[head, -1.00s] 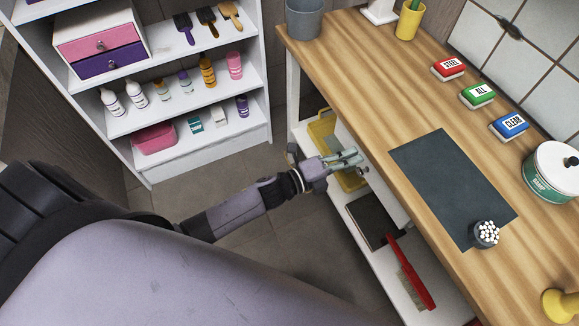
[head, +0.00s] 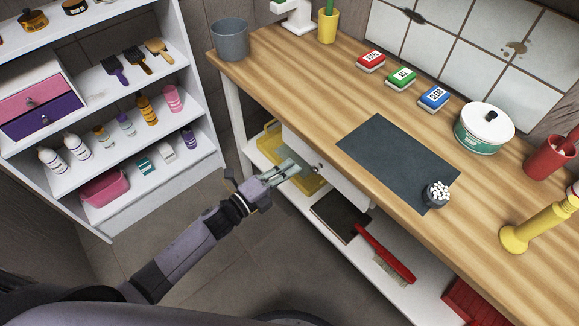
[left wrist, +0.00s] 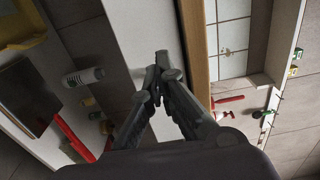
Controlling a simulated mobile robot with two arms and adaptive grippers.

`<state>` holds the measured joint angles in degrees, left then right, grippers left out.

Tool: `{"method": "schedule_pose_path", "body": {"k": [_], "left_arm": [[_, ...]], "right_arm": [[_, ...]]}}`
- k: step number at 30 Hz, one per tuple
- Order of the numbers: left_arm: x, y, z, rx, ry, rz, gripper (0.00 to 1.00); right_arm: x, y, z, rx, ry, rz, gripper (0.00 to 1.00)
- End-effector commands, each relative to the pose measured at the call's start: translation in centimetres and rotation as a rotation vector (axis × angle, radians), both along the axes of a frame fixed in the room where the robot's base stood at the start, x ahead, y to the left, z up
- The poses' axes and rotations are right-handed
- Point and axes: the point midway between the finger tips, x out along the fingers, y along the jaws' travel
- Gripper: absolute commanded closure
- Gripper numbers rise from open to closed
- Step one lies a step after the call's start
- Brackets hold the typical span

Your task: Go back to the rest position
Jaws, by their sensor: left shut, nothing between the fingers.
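My left gripper (head: 282,174) is shut and empty in the head view. It hangs in front of the workbench (head: 290,85), below the top's edge, close to the drawer front (head: 330,180) and the yellow tray (head: 270,152) on the shelf beneath. In the left wrist view its fingertips (left wrist: 161,75) meet, with nothing between them. Whether the gripper touches the drawer front cannot be told. My right gripper does not show in any view.
The bench top holds a dark mat (head: 395,160), a cup of white sticks (head: 437,193), a green and white tin (head: 484,130) and a grey bucket (head: 230,40). A red brush (head: 385,255) lies on the lower shelf. A white shelf unit (head: 165,205) stands left; floor between is clear.

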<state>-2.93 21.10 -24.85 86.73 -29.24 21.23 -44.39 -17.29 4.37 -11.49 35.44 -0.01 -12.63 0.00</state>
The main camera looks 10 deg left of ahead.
Motion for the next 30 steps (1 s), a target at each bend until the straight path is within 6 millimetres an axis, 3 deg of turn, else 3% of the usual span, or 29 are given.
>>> {"method": "schedule_pose_path", "body": {"k": [5,12,16,24,26,28,30], "left_arm": [[-2.9,2.1,-0.1,0.004,0.006,0.0,1.0],[-6.1,4.6,-0.1,0.002,0.006,0.0,1.0],[-6.9,5.3,-0.1,0.003,0.004,-0.001,1.0],[-7.2,5.6,-0.3,0.001,0.009,0.003,1.0],[-7.2,6.0,-1.1,-0.009,0.037,0.02,1.0],[-7.0,6.8,-3.0,-0.036,0.111,0.065,1.0],[-7.1,8.3,-6.3,-0.081,0.231,0.144,1.0]], "right_arm": [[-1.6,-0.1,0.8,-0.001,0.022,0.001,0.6],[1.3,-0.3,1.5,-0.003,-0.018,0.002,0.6],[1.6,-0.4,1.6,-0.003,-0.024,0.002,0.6],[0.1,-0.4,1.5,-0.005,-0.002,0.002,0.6],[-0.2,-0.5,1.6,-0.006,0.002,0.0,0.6],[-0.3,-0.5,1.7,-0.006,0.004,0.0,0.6],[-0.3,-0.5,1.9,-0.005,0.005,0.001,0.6]]}}
